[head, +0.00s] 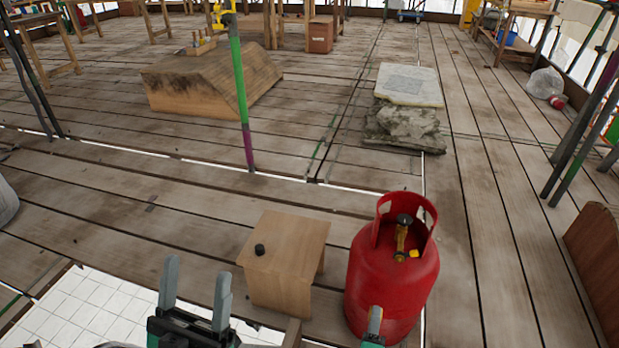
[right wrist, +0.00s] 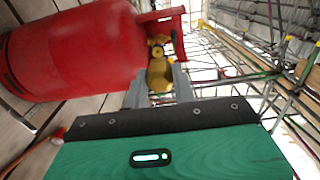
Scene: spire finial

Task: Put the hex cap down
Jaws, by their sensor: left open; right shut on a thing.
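In the right wrist view, my right gripper (right wrist: 158,92) is shut on a brass-coloured piece (right wrist: 160,74), which looks like the hex cap. Its exact shape is hard to make out. In the head view only a fingertip of my right gripper (head: 375,320) shows, in front of the red gas bottle (head: 385,285); the held piece is not visible there. The bottle's brass valve (head: 401,237) stands inside its collar, and shows beyond the held piece in the wrist view. My left gripper (head: 196,300) is open and empty, left of the wooden box (head: 290,240).
A small black round piece (head: 259,249) lies on the box top, which is otherwise clear. White tiles (head: 75,310) lie at the lower left. Further off are a green and purple pole (head: 240,85), a wooden ramp block (head: 215,80) and stacked slabs (head: 405,122).

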